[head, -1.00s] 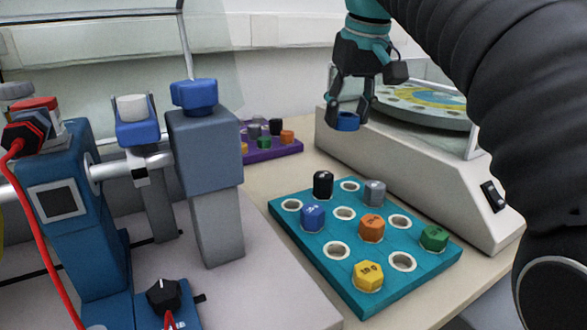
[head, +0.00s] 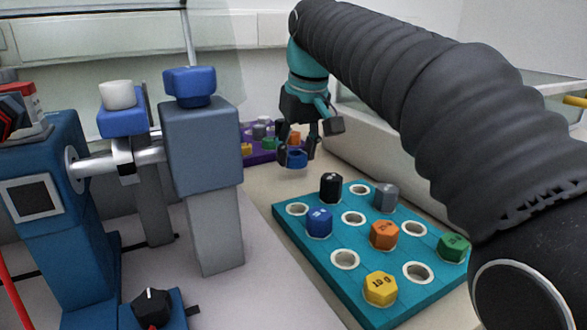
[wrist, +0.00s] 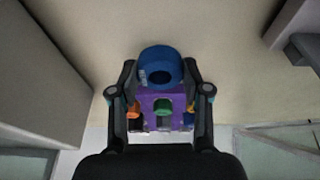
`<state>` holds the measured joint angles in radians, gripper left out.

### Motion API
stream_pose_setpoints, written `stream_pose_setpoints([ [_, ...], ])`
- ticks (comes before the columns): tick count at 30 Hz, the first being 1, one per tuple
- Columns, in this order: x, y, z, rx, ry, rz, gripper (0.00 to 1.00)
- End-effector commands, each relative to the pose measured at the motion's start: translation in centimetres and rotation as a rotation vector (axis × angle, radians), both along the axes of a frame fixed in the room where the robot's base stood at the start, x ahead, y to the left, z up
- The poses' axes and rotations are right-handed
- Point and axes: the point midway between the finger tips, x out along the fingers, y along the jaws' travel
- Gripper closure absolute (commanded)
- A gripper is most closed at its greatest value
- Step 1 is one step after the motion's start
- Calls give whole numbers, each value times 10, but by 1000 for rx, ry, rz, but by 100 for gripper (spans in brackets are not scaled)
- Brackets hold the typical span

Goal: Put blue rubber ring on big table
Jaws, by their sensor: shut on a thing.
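The blue rubber ring (head: 296,158) is held between the fingertips of my gripper (head: 297,150). In the wrist view the ring (wrist: 161,72) sits at the fingertips, with its hole showing, and my gripper (wrist: 160,90) is shut on it. The big table (head: 262,185) is a beige surface under the gripper and around the teal block board. The ring is above a bare part of the table, between the purple board and the teal board. The exact gap to the surface is hard to tell.
A teal board (head: 340,272) with several coloured hex weights lies in front of the gripper. A purple board (head: 262,157) with small weights lies behind it. A blue and grey apparatus (head: 200,140) stands at left.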

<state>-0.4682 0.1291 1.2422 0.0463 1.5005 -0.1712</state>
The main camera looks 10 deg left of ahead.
Motion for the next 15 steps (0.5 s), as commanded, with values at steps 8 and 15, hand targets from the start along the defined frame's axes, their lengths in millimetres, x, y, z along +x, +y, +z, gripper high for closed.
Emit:
stream_pose_setpoints([
  [8,-1,2,-30,0,0,4,79],
  [15,-1,2,-30,0,0,5,79],
])
